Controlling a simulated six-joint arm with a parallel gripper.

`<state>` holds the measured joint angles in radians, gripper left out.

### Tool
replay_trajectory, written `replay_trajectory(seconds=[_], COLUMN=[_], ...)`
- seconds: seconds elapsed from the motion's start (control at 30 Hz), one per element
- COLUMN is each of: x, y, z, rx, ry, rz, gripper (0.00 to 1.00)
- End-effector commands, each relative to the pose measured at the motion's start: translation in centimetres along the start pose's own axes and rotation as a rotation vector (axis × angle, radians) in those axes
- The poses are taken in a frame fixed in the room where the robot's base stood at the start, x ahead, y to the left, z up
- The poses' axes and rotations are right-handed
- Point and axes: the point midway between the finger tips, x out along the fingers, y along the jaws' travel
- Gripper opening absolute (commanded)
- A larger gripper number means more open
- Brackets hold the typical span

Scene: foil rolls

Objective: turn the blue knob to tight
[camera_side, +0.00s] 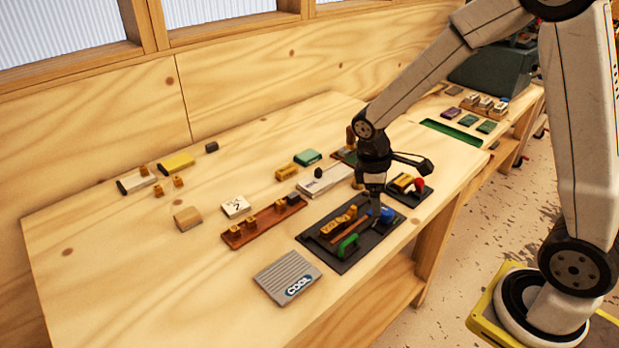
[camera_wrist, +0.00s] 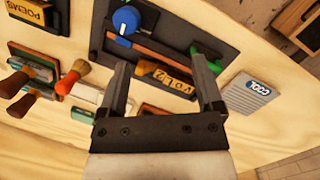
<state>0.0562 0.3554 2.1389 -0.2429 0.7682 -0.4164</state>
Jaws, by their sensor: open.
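The blue knob (camera_side: 387,214) sits at the far right end of a dark panel (camera_side: 361,258) on the bench. My gripper (camera_side: 376,214) points down over the panel, close beside the knob in the side view. In the wrist view my gripper (camera_wrist: 160,63) is open and empty. The knob lies beyond the left finger's tip, not between the fingers. I cannot tell how high the fingertips are above the panel.
The same panel holds a green handle (camera_side: 348,246), a brown strip (camera_wrist: 150,46) and an orange lettered block (camera_wrist: 166,77). A grey COOL block (camera_side: 287,276) lies in front. A smaller dark panel with a red knob (camera_side: 418,185) is behind right.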

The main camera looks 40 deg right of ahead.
Motion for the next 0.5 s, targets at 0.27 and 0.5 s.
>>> replay_trajectory(seconds=[0.27, 0.5], x=[1.1, 1.3], y=[3.6, 4.2], z=[-0.7, -0.7], rx=[-0.21, -0.248], ry=[-0.171, -0.203], rz=[-0.007, -0.01], gripper=[0.85, 0.85])
